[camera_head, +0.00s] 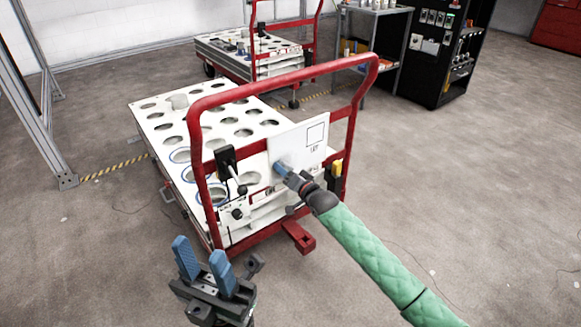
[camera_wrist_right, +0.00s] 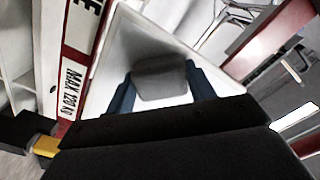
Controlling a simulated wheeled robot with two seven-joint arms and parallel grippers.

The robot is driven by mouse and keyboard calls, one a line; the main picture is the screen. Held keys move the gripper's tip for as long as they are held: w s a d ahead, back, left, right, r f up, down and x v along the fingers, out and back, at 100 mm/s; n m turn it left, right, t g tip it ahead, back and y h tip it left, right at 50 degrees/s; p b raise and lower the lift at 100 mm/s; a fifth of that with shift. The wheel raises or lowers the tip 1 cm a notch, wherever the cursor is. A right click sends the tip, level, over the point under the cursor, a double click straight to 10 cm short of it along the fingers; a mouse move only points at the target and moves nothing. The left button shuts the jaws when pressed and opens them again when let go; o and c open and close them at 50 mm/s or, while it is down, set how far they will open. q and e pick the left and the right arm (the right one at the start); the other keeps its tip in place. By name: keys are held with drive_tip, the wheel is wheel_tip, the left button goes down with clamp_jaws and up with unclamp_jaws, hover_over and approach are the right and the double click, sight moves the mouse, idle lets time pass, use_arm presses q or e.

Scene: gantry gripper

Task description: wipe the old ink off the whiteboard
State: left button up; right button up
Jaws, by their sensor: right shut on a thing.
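The whiteboard (camera_head: 296,140) is a white panel on the red handle frame of the near cart. It shows a printed square outline and short dark lettering on its right half. My right gripper (camera_head: 284,170) is at the board's lower left. In the right wrist view its blue fingers are shut on a grey block (camera_wrist_right: 160,77), probably an eraser, in front of the white board (camera_wrist_right: 118,60). Whether the block touches the board I cannot tell. The gripper hides part of the lower left board, and I see no clear ink there. My left gripper (camera_head: 203,257) is open and empty, in front of the cart.
The near cart (camera_head: 160,112) has a white top with several round holes and a red tube handle. A black lever (camera_head: 232,168) stands left of the board, and a yellow item (camera_head: 336,168) is at its right. A second cart (camera_head: 235,55) and a shelf stand behind.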

drive_tip(key=shift+s+a, duration=0.4)
drive_tip(key=shift+a, duration=0.05)
drive_tip(key=shift+p, duration=0.3)
drive_tip(key=shift+p+v, duration=1.7)
drive_tip(key=shift+v, duration=1.25)
drive_tip(key=shift+s+d, duration=0.1)
